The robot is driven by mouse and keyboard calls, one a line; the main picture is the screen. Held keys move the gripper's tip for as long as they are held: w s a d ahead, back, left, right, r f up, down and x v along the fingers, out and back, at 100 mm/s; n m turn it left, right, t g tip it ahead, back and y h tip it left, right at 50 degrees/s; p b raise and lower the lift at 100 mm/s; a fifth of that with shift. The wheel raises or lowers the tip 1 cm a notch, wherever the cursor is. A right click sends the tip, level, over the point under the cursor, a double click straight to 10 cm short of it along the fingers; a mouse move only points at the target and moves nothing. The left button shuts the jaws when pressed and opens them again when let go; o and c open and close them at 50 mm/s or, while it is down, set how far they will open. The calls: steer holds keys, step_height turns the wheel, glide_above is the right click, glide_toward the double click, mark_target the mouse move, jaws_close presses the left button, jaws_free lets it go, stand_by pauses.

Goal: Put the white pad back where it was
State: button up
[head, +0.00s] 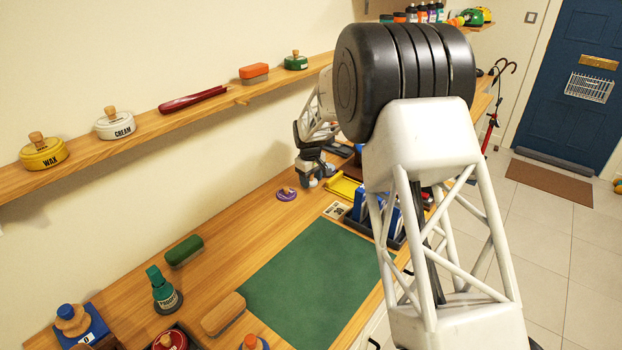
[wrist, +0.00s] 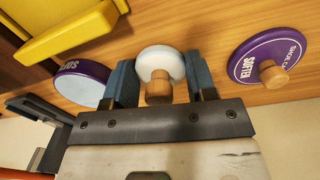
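The white pad (wrist: 161,63) is a round white disc with a wooden knob, seen in the wrist view. My gripper (wrist: 161,78) has its two blue fingers apart, one on each side of the pad and knob. Gaps show between the knob and both fingers; whether the fingers touch the pad's rim I cannot tell. In the head view my gripper (head: 312,178) is low over the far part of the bench, with a small white shape under it. An open purple tin (wrist: 80,82) with pale contents is left of the fingers. Its purple SOFTEN lid (wrist: 255,58) lies to the right.
A yellow tray (wrist: 70,32) is close by at upper left in the wrist view. A green mat (head: 310,280) covers the bench nearer me. A shelf (head: 150,128) with WAX (head: 44,153) and CREAM (head: 115,124) tins runs along the wall.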

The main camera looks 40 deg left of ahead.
steer(key=o, duration=0.4)
steer(key=shift+r, duration=0.1)
steer(key=shift+s+r, duration=0.1)
steer(key=shift+r, duration=3.7)
